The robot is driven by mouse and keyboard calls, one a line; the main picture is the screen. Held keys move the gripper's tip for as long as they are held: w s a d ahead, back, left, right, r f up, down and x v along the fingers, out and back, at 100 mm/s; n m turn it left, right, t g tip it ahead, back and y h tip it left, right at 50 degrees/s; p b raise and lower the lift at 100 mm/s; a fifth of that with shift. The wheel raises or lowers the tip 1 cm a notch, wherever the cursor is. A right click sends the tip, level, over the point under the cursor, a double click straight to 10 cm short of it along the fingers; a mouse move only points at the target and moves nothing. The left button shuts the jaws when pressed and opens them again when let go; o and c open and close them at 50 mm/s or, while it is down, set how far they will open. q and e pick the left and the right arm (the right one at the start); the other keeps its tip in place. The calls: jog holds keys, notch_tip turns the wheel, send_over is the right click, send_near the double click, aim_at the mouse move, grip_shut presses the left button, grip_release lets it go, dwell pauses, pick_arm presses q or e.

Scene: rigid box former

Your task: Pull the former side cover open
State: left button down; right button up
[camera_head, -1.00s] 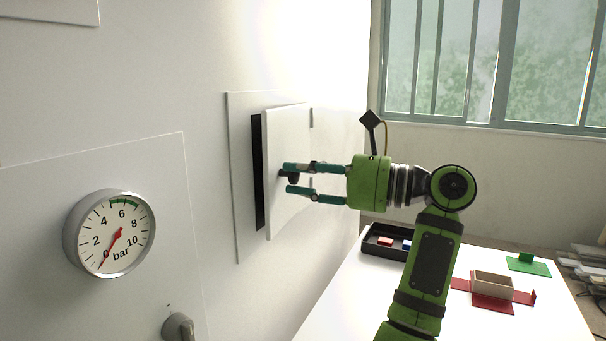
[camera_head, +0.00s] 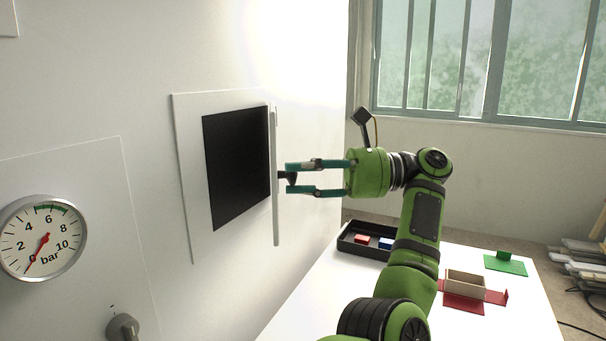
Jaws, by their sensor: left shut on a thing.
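The side cover (camera_head: 274,222) is a white hinged panel on the white wall of the former. It stands swung well out, seen nearly edge-on, with its hinge side at the right of a dark square opening (camera_head: 237,160) in a white frame (camera_head: 186,155). My left gripper (camera_head: 289,179), with teal fingers on a green arm, is shut on the cover's small dark knob (camera_head: 287,178). The fingers lie to the right of the panel. My right gripper is not in view.
A round pressure gauge (camera_head: 42,238) and a grey knob (camera_head: 123,327) sit on the wall at left. The white table (camera_head: 310,315) holds a black tray (camera_head: 350,245) with red and blue blocks, an open box on a red sheet (camera_head: 463,302), and a green piece (camera_head: 505,264).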

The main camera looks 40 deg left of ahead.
pick_arm(q)
jog(key=shift+f, duration=0.4)
jog(key=c, duration=0.9)
grip_release()
jog(key=shift+w+a, duration=0.1)
jog(key=shift+r, duration=0.2)
